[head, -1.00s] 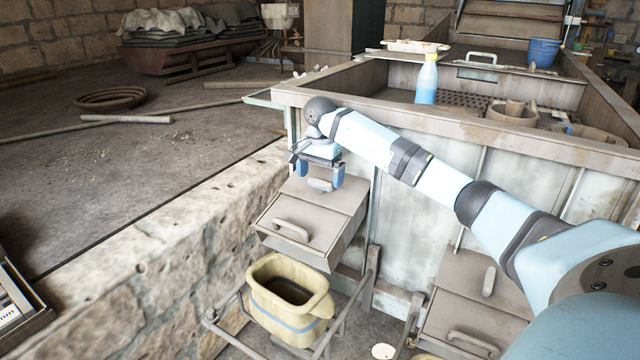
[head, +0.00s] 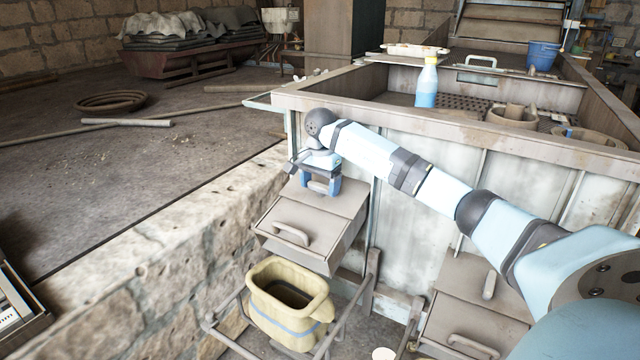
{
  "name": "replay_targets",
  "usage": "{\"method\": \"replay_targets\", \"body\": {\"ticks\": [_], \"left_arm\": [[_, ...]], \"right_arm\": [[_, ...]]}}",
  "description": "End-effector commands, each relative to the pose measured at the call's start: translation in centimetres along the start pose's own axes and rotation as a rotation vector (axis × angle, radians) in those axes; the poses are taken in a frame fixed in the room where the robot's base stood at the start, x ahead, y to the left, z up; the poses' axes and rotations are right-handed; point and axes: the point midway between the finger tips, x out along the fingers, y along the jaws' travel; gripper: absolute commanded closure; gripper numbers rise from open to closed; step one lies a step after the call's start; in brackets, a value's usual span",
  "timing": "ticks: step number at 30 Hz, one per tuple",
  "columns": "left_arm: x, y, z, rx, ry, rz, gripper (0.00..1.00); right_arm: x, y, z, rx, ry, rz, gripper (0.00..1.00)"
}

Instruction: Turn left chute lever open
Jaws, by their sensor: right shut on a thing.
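The left chute (head: 310,222) is a grey metal box with a sloping lid on the front of the large bin. A curved handle (head: 290,232) sits on its lower front. The left chute lever is mostly hidden between the fingers of my right gripper (head: 321,189) on the chute's upper face. My right gripper points down and is shut on the lever. The right chute (head: 470,300) has an upright lever (head: 489,282) and a curved handle (head: 472,343). My left gripper is not in view.
A yellow bucket (head: 262,299) stands in a metal rail frame below the left chute. A stone wall (head: 150,260) edges the left side.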

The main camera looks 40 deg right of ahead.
Motion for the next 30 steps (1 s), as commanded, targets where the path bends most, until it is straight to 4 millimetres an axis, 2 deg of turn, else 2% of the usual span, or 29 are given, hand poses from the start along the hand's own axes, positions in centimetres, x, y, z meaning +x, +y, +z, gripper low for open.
{"method": "replay_targets", "body": {"ticks": [8, 30], "left_arm": [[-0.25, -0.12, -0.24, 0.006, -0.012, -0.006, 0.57], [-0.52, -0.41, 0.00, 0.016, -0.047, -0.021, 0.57]], "right_arm": [[-0.22, 0.15, -0.06, 0.133, 0.001, -0.037, 0.44], [-0.04, 0.36, 0.07, 0.795, 0.001, -0.227, 0.44]]}}
